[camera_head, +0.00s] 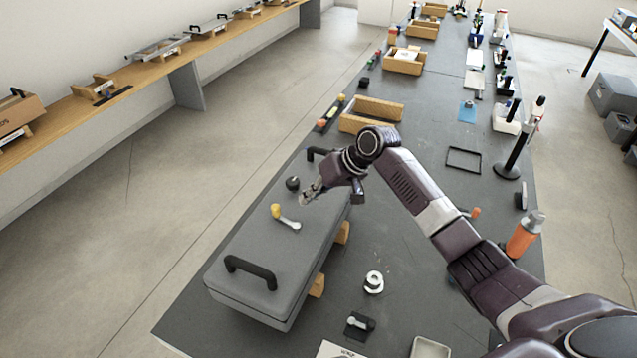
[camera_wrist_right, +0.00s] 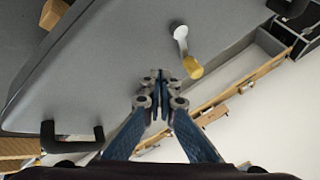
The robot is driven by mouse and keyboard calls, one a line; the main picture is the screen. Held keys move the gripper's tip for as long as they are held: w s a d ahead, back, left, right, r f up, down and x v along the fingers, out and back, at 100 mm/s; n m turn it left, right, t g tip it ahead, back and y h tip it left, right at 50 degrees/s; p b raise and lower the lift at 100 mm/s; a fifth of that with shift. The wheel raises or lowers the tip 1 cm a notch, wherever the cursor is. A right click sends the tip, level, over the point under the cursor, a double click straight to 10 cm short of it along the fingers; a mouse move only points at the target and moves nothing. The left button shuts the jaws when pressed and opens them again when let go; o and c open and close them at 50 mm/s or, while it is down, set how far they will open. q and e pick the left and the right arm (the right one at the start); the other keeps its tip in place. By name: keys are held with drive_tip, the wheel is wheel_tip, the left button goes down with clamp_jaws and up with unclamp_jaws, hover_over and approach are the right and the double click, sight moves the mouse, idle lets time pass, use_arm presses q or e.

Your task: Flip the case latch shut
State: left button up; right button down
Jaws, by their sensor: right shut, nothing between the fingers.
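The grey case (camera_head: 262,235) lies on the dark workbench, and its lid looks closed. Its latch is a silver lever with a yellow tip (camera_head: 285,217) on the lid; it also shows in the wrist view (camera_wrist_right: 183,45), with the yellow tip toward the gripper. My right gripper (camera_head: 306,199) is over the lid beside the latch. Its fingers are shut and empty in the wrist view (camera_wrist_right: 160,76), apart from the yellow tip. My left gripper is not in view.
Black handles stand up from the case near (camera_head: 250,271) and far (camera_head: 320,153); a black knob (camera_head: 292,183) is close to my right gripper. Wooden trays (camera_head: 371,114) lie beyond.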

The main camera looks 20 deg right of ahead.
sight(276, 211)
drive_tip(key=shift+x, duration=0.9)
drive_tip(key=shift+a+r+p, duration=0.2)
drive_tip(key=shift+a+p, duration=0.8)
drive_tip(key=shift+a, duration=0.8)
drive_tip(key=shift+a+f, duration=0.1)
drive_tip(key=shift+a, duration=0.05)
drive_tip(key=shift+f, duration=0.1)
